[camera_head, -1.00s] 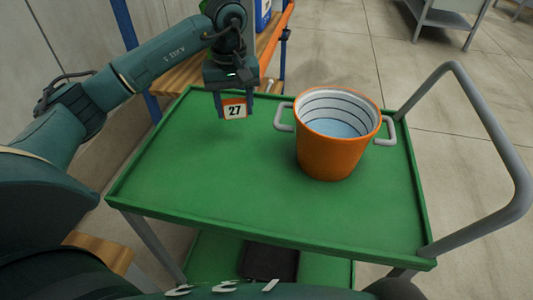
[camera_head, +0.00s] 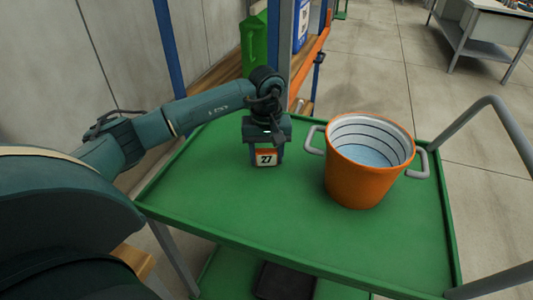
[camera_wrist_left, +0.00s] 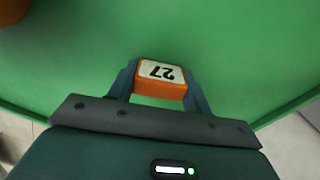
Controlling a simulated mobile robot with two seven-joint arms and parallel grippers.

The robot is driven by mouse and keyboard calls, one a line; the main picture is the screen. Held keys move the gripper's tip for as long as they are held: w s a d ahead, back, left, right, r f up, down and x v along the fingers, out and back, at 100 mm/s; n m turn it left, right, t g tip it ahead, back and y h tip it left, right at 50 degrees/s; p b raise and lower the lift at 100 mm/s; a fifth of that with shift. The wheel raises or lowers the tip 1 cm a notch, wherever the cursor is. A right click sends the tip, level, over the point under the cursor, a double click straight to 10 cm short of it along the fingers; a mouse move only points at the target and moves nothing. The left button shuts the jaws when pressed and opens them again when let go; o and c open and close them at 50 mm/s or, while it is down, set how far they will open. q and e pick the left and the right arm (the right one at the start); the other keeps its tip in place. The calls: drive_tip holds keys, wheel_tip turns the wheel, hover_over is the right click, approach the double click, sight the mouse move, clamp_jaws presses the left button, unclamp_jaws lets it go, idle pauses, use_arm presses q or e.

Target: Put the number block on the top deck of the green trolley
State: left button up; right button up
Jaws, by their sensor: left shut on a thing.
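The number block (camera_head: 266,159) is orange with a white face marked 27. My left gripper (camera_head: 266,150) is shut on it, with one finger on each side. In the left wrist view the block (camera_wrist_left: 160,82) sits between the fingertips (camera_wrist_left: 160,85). The block is over the top deck (camera_head: 230,190) of the green trolley, near its far left part. I cannot tell whether its underside touches the deck. My right gripper is not in view.
An orange bucket (camera_head: 358,185) with grey handles stands on the deck to the right of the block. A grey trolley handle (camera_head: 505,120) rises at the right. A shelf with a green can (camera_head: 254,44) stands behind. The deck's front left is clear.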

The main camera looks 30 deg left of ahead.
sight(267, 151)
use_arm(q)
drive_tip(key=shift+f, duration=0.15)
drive_tip(key=o, duration=1)
drive_tip(key=shift+c, duration=0.2)
drive_tip(key=shift+r, duration=0.45)
wheel_tip(267, 151, up, 12)
drive_tip(key=shift+f, duration=0.25)
